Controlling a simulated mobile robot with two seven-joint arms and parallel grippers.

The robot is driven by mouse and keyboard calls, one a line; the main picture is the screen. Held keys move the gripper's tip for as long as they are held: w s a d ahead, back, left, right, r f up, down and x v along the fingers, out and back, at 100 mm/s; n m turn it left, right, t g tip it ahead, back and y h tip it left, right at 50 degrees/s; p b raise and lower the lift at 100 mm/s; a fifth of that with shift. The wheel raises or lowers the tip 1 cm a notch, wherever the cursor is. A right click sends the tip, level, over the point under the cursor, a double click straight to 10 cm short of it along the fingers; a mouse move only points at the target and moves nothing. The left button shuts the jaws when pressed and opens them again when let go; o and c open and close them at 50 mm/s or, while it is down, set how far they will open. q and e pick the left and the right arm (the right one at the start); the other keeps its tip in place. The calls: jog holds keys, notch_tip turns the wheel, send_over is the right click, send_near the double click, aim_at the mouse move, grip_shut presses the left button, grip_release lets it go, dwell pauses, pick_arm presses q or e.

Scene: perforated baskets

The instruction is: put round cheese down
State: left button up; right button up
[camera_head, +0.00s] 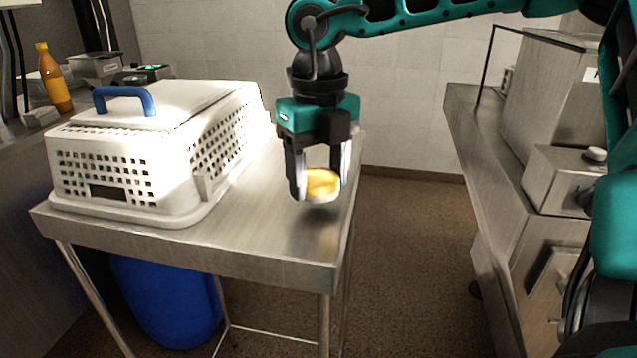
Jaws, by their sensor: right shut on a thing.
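The round cheese (322,186) is a small yellow-orange disc with a pale rim. My right gripper (318,180) points down over the right part of the steel table (270,235) and is shut on the cheese, with a finger on each side. A dark shadow lies on the tabletop just below the cheese; I cannot tell whether the cheese touches the table. My left gripper is not in view.
A white perforated basket (120,170) with a blue handle (124,98) stands on the table's left part. A bottle (54,80) stands on the far-left counter. A blue bin (165,305) is under the table. Another counter (480,150) stands at right.

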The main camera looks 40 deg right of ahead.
jog(key=shift+f, duration=0.75)
jog(key=shift+f, duration=0.15)
jog(key=o, duration=0.6)
jog(key=shift+f+b, duration=0.1)
jog(key=shift+b, duration=0.2)
jog(key=o, duration=0.5)
